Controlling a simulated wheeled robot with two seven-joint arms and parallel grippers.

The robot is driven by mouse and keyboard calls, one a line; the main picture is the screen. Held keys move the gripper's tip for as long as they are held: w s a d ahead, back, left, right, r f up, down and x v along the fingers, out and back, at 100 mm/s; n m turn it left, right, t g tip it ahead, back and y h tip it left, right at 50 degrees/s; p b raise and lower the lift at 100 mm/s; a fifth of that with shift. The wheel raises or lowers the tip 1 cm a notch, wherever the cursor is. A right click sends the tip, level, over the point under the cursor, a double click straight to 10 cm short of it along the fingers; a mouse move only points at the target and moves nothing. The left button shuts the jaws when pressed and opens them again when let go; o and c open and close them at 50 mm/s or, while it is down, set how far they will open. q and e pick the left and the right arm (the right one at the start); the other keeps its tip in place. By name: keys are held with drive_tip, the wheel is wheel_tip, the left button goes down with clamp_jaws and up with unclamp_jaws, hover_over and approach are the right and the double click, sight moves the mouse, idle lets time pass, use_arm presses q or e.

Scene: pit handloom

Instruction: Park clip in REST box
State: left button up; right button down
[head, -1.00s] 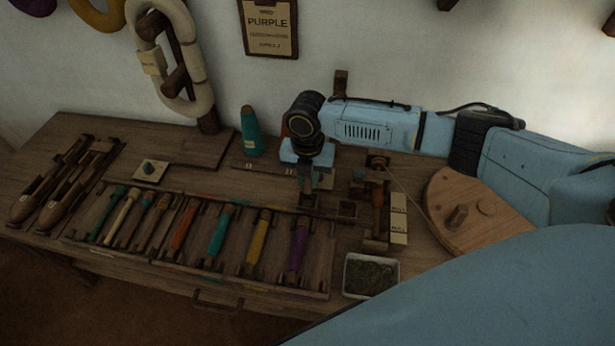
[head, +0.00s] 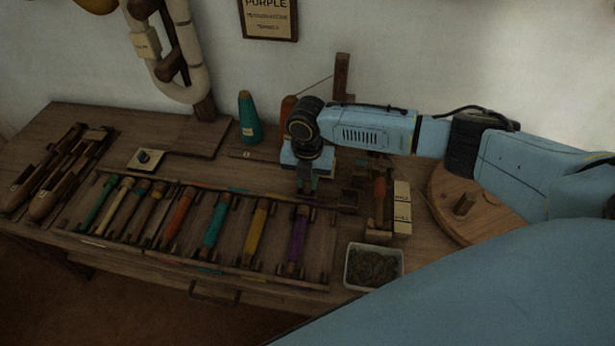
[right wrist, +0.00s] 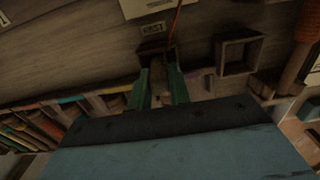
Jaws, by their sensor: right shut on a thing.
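My right gripper (head: 306,188) hangs pointing down over the back right of the bench, behind the purple bobbin. In the right wrist view its two green fingers (right wrist: 158,88) are shut on a small brownish piece, which I take to be the clip (right wrist: 157,92); it is mostly shadowed. A small dark open box (right wrist: 154,48), with a label (right wrist: 152,28) too small to read surely, lies just beyond the fingertips. I cannot tell whether the clip is inside it or above it. In the head view the gripper hides this box. My left gripper is not in view.
A second small open box (right wrist: 238,52) stands to the right. A rack of colored bobbins, including a purple one (head: 298,238), lies in front. A teal cone (head: 248,118), a winder with a wooden wheel (head: 470,205) and a white tray (head: 373,266) stand nearby.

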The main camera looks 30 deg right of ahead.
idle(0.3)
drive_tip(key=c, duration=1.2)
unclamp_jaws()
drive_tip(key=shift+o, duration=0.2)
drive_tip(key=shift+o, duration=1.3)
drive_tip(key=shift+r, duration=0.1)
